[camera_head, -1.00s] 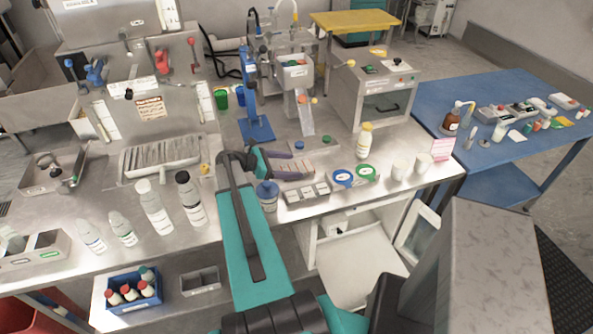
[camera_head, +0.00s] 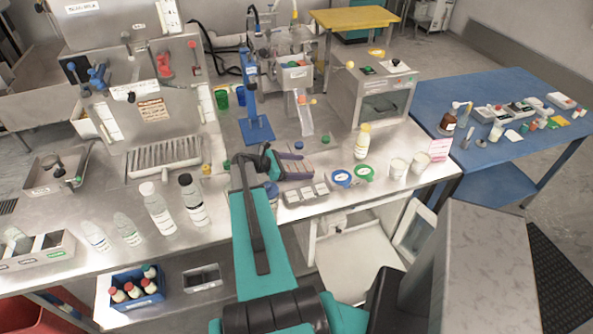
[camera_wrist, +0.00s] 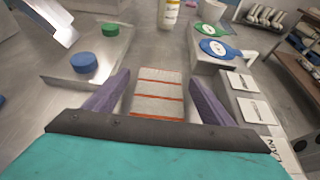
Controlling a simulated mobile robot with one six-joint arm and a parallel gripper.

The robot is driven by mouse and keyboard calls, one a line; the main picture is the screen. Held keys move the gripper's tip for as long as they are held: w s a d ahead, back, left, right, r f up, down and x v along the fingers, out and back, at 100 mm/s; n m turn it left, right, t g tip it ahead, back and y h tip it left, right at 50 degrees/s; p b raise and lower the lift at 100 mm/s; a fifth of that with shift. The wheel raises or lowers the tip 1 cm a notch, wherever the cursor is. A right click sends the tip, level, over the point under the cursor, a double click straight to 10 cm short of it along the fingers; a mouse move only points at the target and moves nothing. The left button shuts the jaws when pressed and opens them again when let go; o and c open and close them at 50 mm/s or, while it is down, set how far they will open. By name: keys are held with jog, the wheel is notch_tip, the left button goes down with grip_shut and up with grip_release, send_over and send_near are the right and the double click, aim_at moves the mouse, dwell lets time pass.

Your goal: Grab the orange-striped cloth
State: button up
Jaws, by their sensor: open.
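The orange-striped cloth (camera_wrist: 158,93) is a pale folded block with orange stripes. In the wrist view it lies on the steel counter, centred ahead of my gripper (camera_wrist: 160,98). The two purple fingers are spread apart, one on each side of the cloth's near part. I cannot tell whether either finger touches it. In the head view my gripper (camera_head: 297,166) is low over the counter, and the cloth is mostly hidden near its fingers.
A tray with pale compartments (camera_head: 307,194) and blue (camera_head: 341,177) and green (camera_head: 365,172) round labels sit to the right. A blue stand (camera_head: 256,130) rises behind. A yellow-capped bottle (camera_head: 362,142) stands beyond. Blue (camera_wrist: 84,62) and green (camera_wrist: 110,30) caps lie left in the wrist view.

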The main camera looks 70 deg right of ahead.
aim_at(301, 167)
jog(key=c, duration=1.2)
jog(key=shift+o, duration=0.2)
jog(key=shift+r, duration=0.15)
notch_tip(301, 167, up, 10)
jog(key=b, duration=0.4)
